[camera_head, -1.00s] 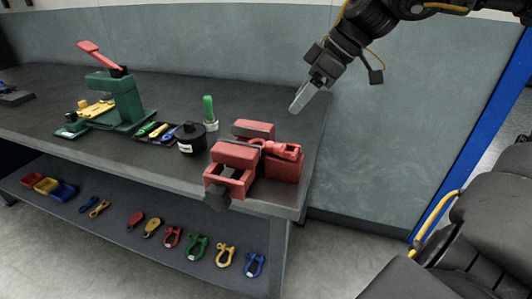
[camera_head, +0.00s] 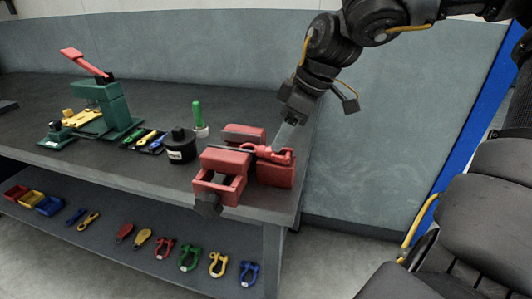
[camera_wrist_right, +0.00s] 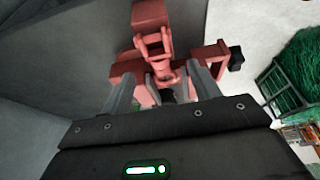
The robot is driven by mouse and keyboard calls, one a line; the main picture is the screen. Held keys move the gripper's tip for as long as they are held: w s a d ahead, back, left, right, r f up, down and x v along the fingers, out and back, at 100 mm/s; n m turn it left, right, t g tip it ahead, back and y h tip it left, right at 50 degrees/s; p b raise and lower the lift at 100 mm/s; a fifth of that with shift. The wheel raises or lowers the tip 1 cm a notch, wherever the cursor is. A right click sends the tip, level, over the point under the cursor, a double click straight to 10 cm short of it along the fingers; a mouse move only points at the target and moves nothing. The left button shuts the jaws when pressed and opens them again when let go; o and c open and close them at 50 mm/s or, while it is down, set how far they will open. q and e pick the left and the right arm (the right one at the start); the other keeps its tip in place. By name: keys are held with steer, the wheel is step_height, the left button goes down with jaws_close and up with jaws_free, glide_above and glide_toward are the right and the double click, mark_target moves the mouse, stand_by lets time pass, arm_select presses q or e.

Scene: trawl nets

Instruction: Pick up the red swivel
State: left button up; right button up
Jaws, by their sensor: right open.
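The red swivel (camera_head: 275,154) lies on top of the red vise (camera_head: 222,178) at the bench's right end. In the right wrist view, the swivel (camera_wrist_right: 160,62) shows between my fingers, with the red vise body (camera_wrist_right: 212,56) around it. My right gripper (camera_head: 282,146) is open, its fingertips pointing down at the swivel; it also shows in the wrist view (camera_wrist_right: 163,82), one finger on each side of the swivel's near end. I cannot tell whether the fingers touch it. My left gripper is not in view.
A green press (camera_head: 112,105) with a red lever, a small tool tray (camera_head: 146,141), a black pot (camera_head: 180,146) and a green-handled tool (camera_head: 198,116) stand left on the bench. Coloured shackles (camera_head: 190,257) lie on the lower shelf. The bench's back middle is clear.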

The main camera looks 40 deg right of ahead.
steer(key=x, duration=0.4)
steer(key=shift+w+d+f, duration=0.1)
steer(key=shift+f, duration=0.45)
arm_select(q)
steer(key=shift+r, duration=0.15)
arm_select(e)
jaws_close()
steer(key=shift+w+r, duration=0.1)
steer(key=shift+r, duration=0.05)
steer(key=shift+r, duration=0.65)
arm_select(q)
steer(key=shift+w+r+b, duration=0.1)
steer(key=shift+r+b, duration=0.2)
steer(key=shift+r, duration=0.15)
arm_select(e)
steer(key=s+a+r, duration=0.2)
steer(key=a+r, duration=0.9)
steer(key=a, duration=0.3)
steer(key=shift+s+r, duration=0.25)
steer(key=shift+r, duration=0.05)
